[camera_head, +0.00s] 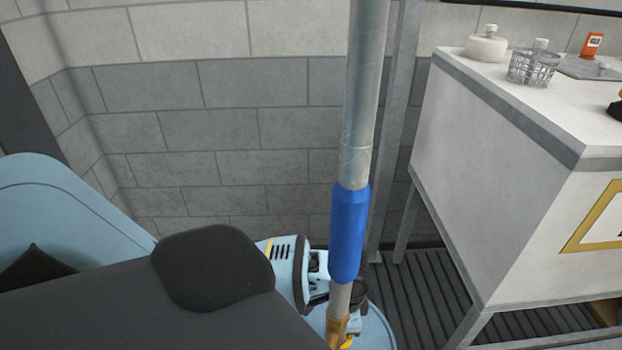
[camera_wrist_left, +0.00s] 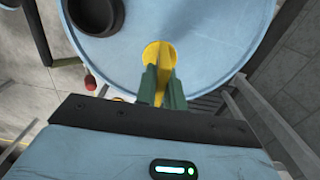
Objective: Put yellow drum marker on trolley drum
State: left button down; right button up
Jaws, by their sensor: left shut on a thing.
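The yellow drum marker (camera_wrist_left: 158,52) is between the green fingers of my left gripper (camera_wrist_left: 160,74) in the left wrist view. The gripper is shut on it. The marker is over the light blue round top of the drum (camera_wrist_left: 205,35), near the edge closest to the gripper; I cannot tell whether it touches. In the head view the drum (camera_head: 376,334) shows only in part at the bottom, behind a pole. A bit of yellow shows there at the bottom edge, mostly hidden. My right gripper is in neither view.
A grey pole with a blue sleeve (camera_head: 349,232) stands upright in front of the drum. A dark cap (camera_wrist_left: 92,15) sits on the drum top. A white bench (camera_head: 500,180) with a wire basket (camera_head: 531,68) is at right. A block wall (camera_head: 220,130) is behind.

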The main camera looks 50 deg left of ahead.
pick_arm(q)
jog(key=a+f, duration=0.1)
jog(key=a, duration=0.2)
jog(key=a+f, duration=0.1)
jog(key=a, duration=0.2)
jog(key=s+a+f, duration=0.1)
jog(key=a, duration=0.3)
jog(key=shift+f, duration=0.35)
jog(key=shift+w+f, duration=0.15)
jog(key=shift+f, duration=0.2)
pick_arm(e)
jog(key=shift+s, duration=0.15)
pick_arm(q)
jog(key=shift+f, duration=0.1)
jog(key=shift+f, duration=0.1)
jog(key=c, duration=1.5)
grip_release()
notch_tip(320, 180, up, 12)
jog(key=p, duration=0.1)
jog(key=shift+r+p, duration=0.25)
jog(key=shift+p, duration=0.1)
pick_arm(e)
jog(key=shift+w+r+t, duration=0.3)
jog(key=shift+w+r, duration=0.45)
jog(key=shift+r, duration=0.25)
